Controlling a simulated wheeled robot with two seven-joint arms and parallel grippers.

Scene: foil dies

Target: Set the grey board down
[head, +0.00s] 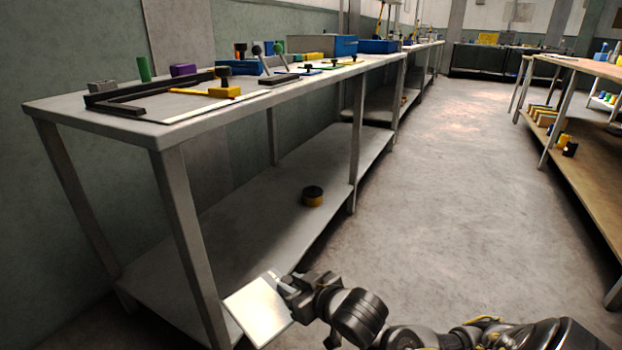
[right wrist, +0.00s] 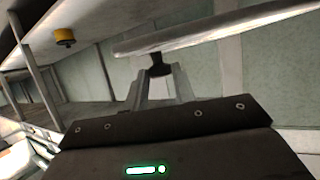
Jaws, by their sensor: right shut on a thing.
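The grey board (head: 257,311) is a flat, pale square plate, low in the head view and tilted, in front of the left workbench's near leg. My right gripper (head: 284,284) is shut on the board's upper right edge. In the right wrist view, my right gripper's fingers (right wrist: 159,73) reach a long pale slab that looks like the board (right wrist: 215,29) seen nearly edge-on. My left gripper is in neither view.
The left workbench top (head: 70,108) holds a dark frame, a yellow block and several other items. Its lower shelf (head: 240,240) is mostly clear, with one black and yellow cylinder (head: 312,197). Open floor (head: 450,200) lies to the right, before a wooden-shelved bench (head: 570,155).

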